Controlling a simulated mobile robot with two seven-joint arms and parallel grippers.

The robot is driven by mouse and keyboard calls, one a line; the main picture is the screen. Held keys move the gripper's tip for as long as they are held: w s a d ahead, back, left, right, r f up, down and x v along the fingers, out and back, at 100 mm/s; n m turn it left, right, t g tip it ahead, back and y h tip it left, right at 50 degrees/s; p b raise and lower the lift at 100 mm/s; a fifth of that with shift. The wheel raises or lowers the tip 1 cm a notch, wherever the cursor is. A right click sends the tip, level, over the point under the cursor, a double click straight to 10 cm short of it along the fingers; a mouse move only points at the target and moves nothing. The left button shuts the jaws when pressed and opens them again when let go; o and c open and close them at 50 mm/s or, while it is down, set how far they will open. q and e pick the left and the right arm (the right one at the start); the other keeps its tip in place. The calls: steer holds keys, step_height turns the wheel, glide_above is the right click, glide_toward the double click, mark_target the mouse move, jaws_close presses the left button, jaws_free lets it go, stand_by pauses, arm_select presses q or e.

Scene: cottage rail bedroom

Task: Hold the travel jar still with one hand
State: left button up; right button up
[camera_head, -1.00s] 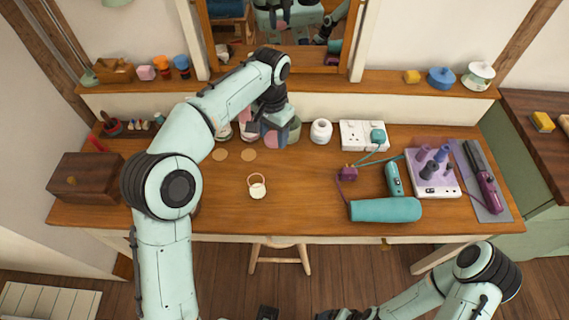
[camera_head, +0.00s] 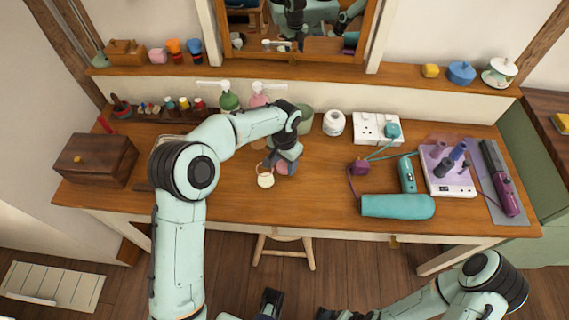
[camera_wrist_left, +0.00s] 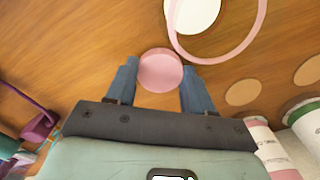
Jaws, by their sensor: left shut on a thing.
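My left gripper (camera_head: 285,165) is low over the desk, shut on a small round pink thing (camera_wrist_left: 160,71), which sits between both fingertips in the left wrist view. The pink thing also shows at the fingers in the head view (camera_head: 282,169). Just left of it in the head view stands a small cream jar (camera_head: 265,181) with a thin loop. In the wrist view the jar's white round top (camera_wrist_left: 192,12) and a pink ring (camera_wrist_left: 240,45) lie just beyond the fingers. I cannot tell for sure which one is the travel jar.
Pump bottles, green (camera_head: 229,101) and pink (camera_head: 259,99), stand at the back. A white roll (camera_head: 334,123), a socket block (camera_head: 377,128) and a teal hair dryer (camera_head: 397,206) with its cord are to the right. A wooden box (camera_head: 96,160) is left. The front middle desk is clear.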

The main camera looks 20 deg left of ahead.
mark_target(284, 166)
arm_select(q)
steer(key=shift+f, duration=0.35)
steer(key=shift+f, duration=0.1)
steer(key=o, duration=1.2)
steer(key=shift+c, duration=0.2)
step_height(284, 166, up, 12)
steer(key=p, duration=0.1)
steer(key=shift+s, duration=0.1)
